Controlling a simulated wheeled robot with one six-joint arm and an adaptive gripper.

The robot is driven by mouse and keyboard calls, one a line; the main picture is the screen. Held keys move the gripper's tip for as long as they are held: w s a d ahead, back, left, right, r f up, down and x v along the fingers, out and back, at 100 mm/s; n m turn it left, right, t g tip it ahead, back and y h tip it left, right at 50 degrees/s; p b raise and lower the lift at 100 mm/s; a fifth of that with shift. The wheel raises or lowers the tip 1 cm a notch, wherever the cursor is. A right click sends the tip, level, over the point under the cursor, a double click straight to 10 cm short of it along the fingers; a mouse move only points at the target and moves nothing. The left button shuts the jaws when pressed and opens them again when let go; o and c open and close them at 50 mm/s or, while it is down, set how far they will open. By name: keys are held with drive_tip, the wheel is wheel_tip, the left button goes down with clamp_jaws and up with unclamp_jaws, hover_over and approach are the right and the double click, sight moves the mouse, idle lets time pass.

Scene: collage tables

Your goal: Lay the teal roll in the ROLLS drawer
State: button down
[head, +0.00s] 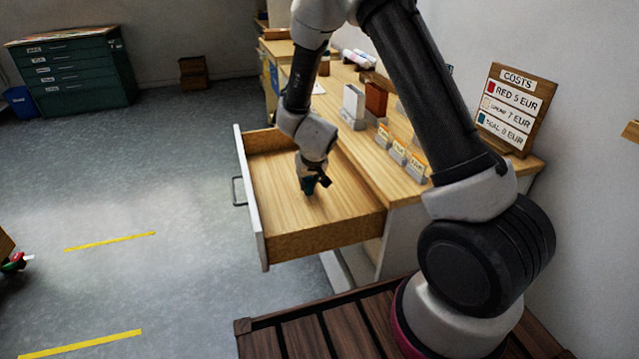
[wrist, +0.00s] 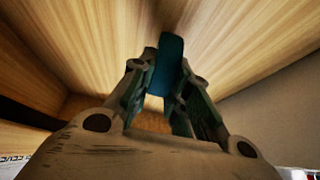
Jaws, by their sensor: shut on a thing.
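The teal roll (wrist: 168,62) shows in the wrist view between the fingertips of my gripper (wrist: 165,80), which is shut on it. In the head view my gripper (head: 314,184) points down inside the open drawer (head: 275,200), low over its bare wooden floor. Only a small dark teal bit of the roll (head: 308,185) shows there. I cannot tell whether the roll touches the drawer floor. The drawer is pulled out from the wooden table, and its front label is not in view.
The table (head: 350,135) holds upright card boxes, small price tags and white rolls at the back. A COSTS sign (head: 516,108) stands at its right end. A dark green cabinet (head: 75,72) stands far left.

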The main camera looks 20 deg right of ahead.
drive_tip(key=shift+f, duration=0.3)
drive_tip(key=shift+f, duration=0.15)
drive_tip(key=c, duration=1.4)
unclamp_jaws()
drive_tip(key=shift+o, duration=0.2)
